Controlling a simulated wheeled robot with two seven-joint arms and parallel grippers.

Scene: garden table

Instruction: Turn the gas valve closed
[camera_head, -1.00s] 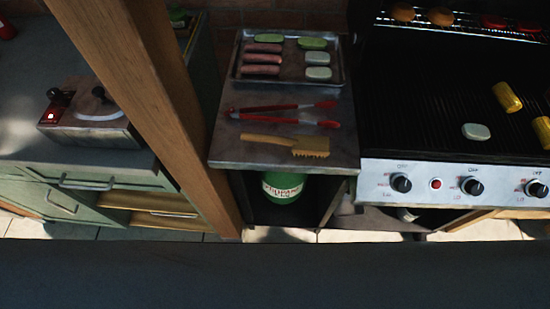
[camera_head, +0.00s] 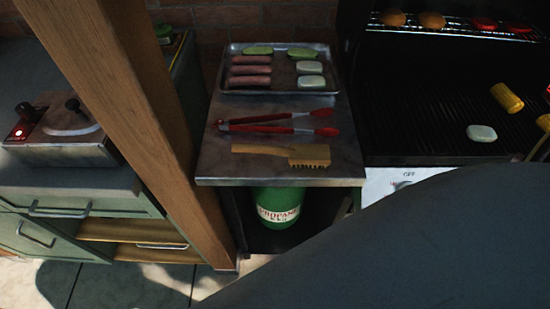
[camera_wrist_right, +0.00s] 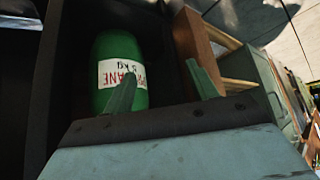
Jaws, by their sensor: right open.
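The green propane cylinder (camera_head: 278,207) stands in the open cabinet below the side shelf. Its white label faces out, and its top is hidden under the shelf in the head view. I cannot make out the gas valve in either view. My right gripper (camera_wrist_right: 160,70) is open and empty, with its two fingers apart. One finger overlaps the cylinder's label in the picture; I cannot tell how far apart they are. My left gripper is not in view.
The side shelf (camera_head: 210,171) holds a food tray (camera_head: 228,87), red tongs (camera_head: 275,124) and a wooden brush (camera_head: 284,154). A wooden post (camera_head: 145,125) stands left of the cabinet. The grill (camera_head: 408,125) is at right. A large dark part of mine covers the lower right.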

